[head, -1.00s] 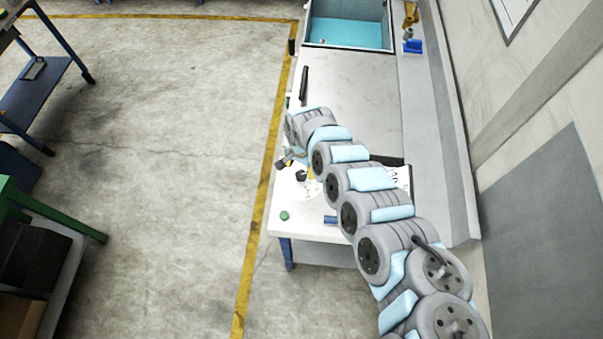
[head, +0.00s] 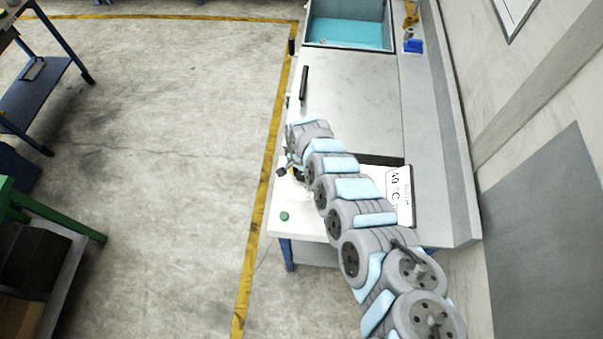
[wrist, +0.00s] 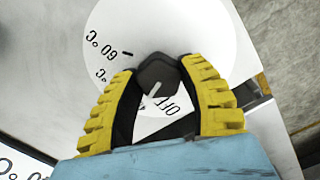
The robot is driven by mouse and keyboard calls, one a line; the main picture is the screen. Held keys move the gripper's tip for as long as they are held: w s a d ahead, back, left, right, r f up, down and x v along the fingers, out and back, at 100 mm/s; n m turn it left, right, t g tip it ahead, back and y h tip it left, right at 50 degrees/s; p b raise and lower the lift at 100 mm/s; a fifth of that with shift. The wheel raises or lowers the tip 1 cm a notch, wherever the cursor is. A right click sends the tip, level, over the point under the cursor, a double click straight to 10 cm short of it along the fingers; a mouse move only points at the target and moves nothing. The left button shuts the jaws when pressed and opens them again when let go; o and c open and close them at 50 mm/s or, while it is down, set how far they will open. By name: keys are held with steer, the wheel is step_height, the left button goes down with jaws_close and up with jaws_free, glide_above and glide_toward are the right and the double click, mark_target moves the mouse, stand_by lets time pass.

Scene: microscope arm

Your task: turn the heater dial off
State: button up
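The heater dial shows in the wrist view as a dark knob (wrist: 158,74) on a round white face (wrist: 205,45). The face carries a "60 °C" label, a second partly covered °C label and "OFF". A pale pointer line on the knob points down and left, just left of the "OFF" label. My gripper (wrist: 159,72) has its yellow-backed fingers on both sides of the knob, their tips appearing to touch it. In the head view my gripper (head: 284,171) is low over the bench's left edge, and my arm hides most of the dial.
A white card (head: 399,188) reading "40 °C" stands on the bench (head: 350,95), right of my arm. A green round object (head: 284,216) lies near the bench's front left. A dark bar (head: 304,83) and a blue-lined basin (head: 345,33) are farther back. Open floor lies left.

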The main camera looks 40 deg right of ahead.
steer(key=c, duration=0.4)
steer(key=shift+c, duration=0.2)
steer(key=n+p, duration=0.1)
steer(key=n, duration=0.1)
steer(key=shift+r+n+p, duration=0.15)
steer(key=shift+n+p, duration=0.2)
steer(key=shift+n, duration=0.05)
steer(key=shift+n+b, duration=0.3)
steer(key=shift+n, duration=2.3)
steer(key=o, duration=1.2)
steer(key=shift+w, duration=0.1)
